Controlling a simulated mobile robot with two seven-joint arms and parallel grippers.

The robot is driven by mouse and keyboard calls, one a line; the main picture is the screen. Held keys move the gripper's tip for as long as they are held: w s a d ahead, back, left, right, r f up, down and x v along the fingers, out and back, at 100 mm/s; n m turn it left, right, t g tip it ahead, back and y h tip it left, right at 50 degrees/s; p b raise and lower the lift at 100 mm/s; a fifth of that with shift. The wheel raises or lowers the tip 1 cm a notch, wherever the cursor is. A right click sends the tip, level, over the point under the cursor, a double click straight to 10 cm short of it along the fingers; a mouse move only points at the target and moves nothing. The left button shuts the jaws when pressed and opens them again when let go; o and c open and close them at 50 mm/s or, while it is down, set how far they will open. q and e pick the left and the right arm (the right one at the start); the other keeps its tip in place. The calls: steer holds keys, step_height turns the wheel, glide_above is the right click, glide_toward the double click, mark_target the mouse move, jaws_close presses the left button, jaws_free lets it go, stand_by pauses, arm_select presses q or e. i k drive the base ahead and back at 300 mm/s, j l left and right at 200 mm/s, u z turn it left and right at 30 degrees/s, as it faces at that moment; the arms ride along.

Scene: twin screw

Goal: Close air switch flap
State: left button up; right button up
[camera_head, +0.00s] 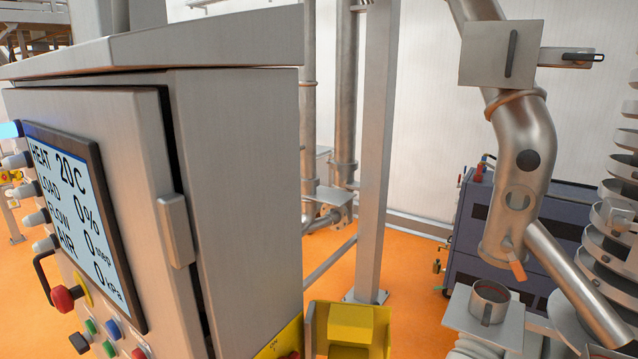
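A yellow switch plate (274,345) with small dark lettering sits low on the right side of the grey control cabinet (238,180). Part of a red knob shows on it at the bottom edge of the picture. A yellow box-like flap (350,327) stands out to the right of this plate, apparently swung open; its lower part is cut off by the picture's edge. Its hinge cannot be made out. Neither of my grippers shows in this view.
The cabinet's screen (80,220) reads heat, load, flow and air, with knobs and a red button (64,298) nearby. A grey post (375,150) stands behind the flap. Steel pipework (522,130) and a metal cup (490,302) are at right. Orange floor shows between.

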mark_target(335, 330)
steer(key=l+u, duration=0.2)
steer(key=u, duration=0.15)
steer(key=l+u, duration=0.2)
steer(key=u, duration=0.2)
steer(key=l+u, duration=0.2)
steer(key=u, duration=0.15)
steer(key=i, duration=0.05)
